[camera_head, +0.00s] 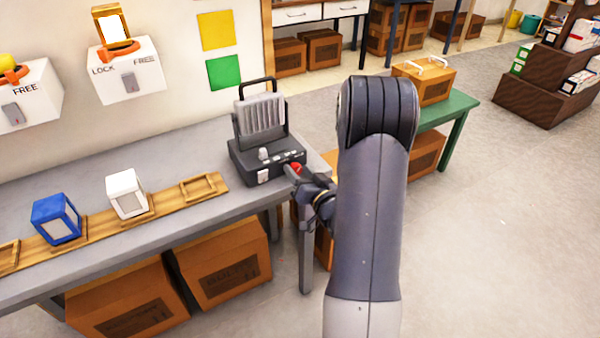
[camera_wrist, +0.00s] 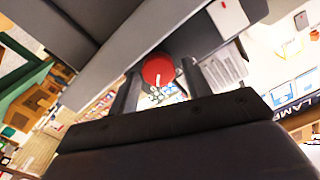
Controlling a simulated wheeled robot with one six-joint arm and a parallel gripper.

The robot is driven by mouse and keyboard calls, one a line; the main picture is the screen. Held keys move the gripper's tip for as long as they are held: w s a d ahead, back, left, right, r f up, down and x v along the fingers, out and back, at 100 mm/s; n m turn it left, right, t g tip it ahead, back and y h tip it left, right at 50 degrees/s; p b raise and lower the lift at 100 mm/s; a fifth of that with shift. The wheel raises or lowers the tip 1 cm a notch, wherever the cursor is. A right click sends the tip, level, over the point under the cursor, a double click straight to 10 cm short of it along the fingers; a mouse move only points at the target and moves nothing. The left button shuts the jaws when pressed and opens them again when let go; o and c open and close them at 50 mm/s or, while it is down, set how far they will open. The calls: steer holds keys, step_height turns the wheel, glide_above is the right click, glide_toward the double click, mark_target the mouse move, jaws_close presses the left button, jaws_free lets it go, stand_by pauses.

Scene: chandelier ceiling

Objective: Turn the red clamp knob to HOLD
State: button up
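The red clamp knob (camera_head: 296,167) is on the right side of the dark grey clamp device (camera_head: 245,156) on the grey workbench (camera_head: 180,155). In the wrist view, the round red knob (camera_wrist: 158,70) shows a thin pale mark. My gripper (camera_head: 293,174) is at the knob. Its two dark fingers are apart, one on each side of the knob, with small gaps visible in the wrist view, so it looks open around it. The knob's HOLD marking cannot be read in either view. In the head view, my gripper partly hides the knob.
A wooden rail (camera_head: 75,239) with a blue block (camera_head: 57,218) and a white block (camera_head: 125,193) lies on the bench. LOCK/FREE boxes (camera_head: 127,72) are on the wall. Cardboard boxes (camera_head: 222,268) sit below. A green table (camera_head: 455,108) stands behind my arm; floor at right is clear.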

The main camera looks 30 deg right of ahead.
steer(key=shift+o, duration=0.6)
steer(key=s+b, duration=0.1)
steer(key=s, duration=0.9)
steer(key=shift+s+d, duration=0.2)
steer(key=shift+s, duration=0.2)
steer(key=shift+w, duration=0.15)
steer(key=w, duration=0.5)
steer(key=w+p, duration=0.1)
steer(key=w, duration=0.4)
steer(key=shift+w+a, duration=0.2)
steer(key=shift+w, duration=0.15)
steer(key=shift+s, duration=0.1)
